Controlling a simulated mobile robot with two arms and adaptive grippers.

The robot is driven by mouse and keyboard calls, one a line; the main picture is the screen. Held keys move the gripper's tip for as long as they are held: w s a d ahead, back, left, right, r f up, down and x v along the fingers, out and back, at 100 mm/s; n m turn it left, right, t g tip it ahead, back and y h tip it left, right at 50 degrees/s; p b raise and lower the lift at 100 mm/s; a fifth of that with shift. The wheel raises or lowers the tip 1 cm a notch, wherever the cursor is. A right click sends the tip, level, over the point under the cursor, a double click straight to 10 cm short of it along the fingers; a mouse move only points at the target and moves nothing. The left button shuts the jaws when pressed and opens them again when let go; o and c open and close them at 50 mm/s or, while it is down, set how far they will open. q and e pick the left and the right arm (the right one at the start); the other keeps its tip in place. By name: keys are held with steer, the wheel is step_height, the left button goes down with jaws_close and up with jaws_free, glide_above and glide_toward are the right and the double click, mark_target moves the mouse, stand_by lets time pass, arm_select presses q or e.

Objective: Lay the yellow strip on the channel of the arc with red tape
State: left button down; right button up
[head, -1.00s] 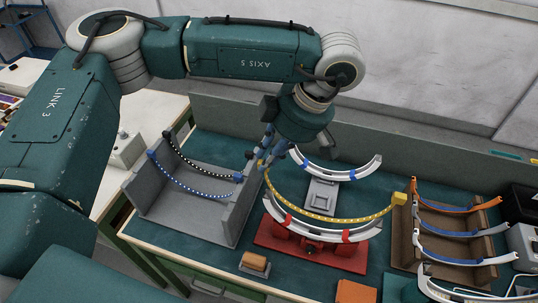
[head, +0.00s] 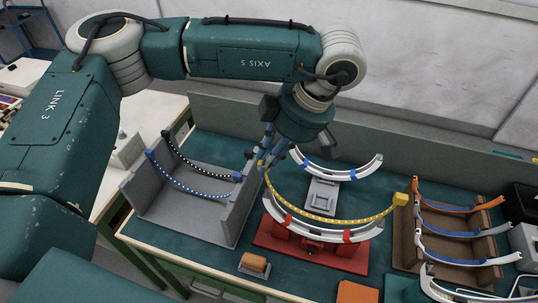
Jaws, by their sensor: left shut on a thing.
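The yellow strip (head: 325,219) hangs in a sagging curve with an end block at its right end. My left gripper (head: 264,161) is shut on its left end. The white arc with red tape (head: 322,233) stands on a red base (head: 300,252) at the front middle. The strip appears just above the far edge of this arc; I cannot tell whether it touches the channel. A second white arc with blue tape (head: 338,172) stands behind on a grey base. My right gripper is not in view.
A grey rack (head: 225,222) at left holds a black dotted strip (head: 200,168) and a blue strip (head: 190,188).

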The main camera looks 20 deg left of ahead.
mark_target(269, 169)
arm_select(q)
steer(key=shift+f+b, duration=1.5)
steer(key=shift+f, duration=0.15)
steer(key=shift+f+b, duration=0.1)
steer(key=shift+b, duration=0.3)
steer(key=shift+f+b, duration=1.4)
steer(key=shift+b, duration=0.35)
